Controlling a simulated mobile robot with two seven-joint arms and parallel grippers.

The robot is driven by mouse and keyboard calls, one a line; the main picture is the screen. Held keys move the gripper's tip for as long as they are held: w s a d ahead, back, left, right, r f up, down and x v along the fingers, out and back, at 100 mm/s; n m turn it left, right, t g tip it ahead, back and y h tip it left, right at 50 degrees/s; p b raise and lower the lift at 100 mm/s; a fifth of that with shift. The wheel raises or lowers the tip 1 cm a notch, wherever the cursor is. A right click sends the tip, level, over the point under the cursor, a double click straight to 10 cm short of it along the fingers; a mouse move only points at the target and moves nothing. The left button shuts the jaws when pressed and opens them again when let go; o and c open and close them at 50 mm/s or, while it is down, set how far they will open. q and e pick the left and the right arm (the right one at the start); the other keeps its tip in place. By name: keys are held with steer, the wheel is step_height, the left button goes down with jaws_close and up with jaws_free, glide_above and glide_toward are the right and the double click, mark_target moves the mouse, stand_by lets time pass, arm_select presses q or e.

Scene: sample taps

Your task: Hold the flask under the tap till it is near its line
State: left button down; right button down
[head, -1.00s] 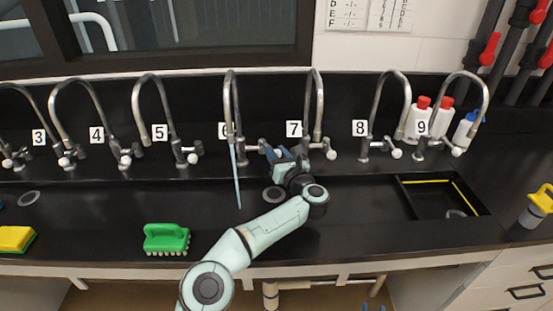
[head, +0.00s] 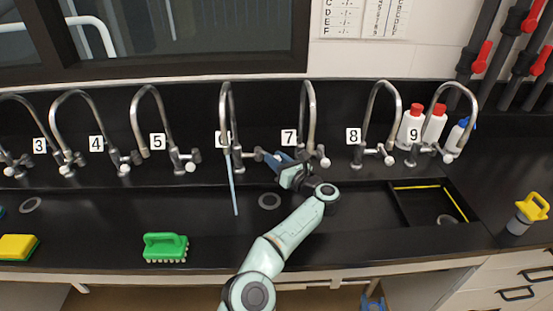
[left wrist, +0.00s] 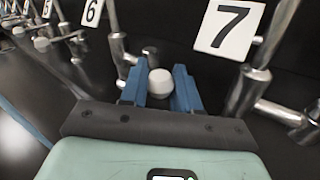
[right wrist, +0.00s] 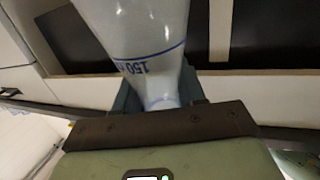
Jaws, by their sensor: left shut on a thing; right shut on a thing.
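My left gripper (head: 279,163) is at the white tap knob between labels 6 and 7. In the left wrist view its blue fingers (left wrist: 160,85) are closed around that white knob (left wrist: 161,82), which seems to belong to tap 6 (head: 226,115). A thin pale blue stream (head: 233,188) falls from tap 6 to the black sink surface. My right gripper (right wrist: 160,90) is shut on the neck of a clear flask (right wrist: 140,25) with a blue line marked 150. The flask is away from the stream; its liquid level cannot be told.
Other numbered taps stand along the back, including tap 7 (head: 310,110) and tap 5 (head: 145,115). A green brush (head: 165,247) and a yellow sponge (head: 17,246) lie at the front left. Bottles (head: 412,127) stand back right, by a recessed basin (head: 398,212).

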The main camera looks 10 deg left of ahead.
arm_select(q)
steer(key=c, duration=0.9)
jaws_free()
steer(key=shift+w, duration=0.1)
steer(key=shift+o, duration=0.2)
steer(key=shift+s+d, duration=0.2)
steer(key=shift+d, duration=0.05)
arm_select(e)
steer(key=shift+f, duration=0.2)
step_height(320, 180, down, 3)
steer(key=b, duration=0.3)
steer(key=shift+s+f, duration=0.1)
steer(key=shift+s, duration=0.05)
arm_select(q)
steer(key=v, duration=1.1)
steer(key=shift+d, duration=0.2)
steer(key=shift+s, duration=0.2)
arm_select(e)
steer(key=shift+f, duration=0.1)
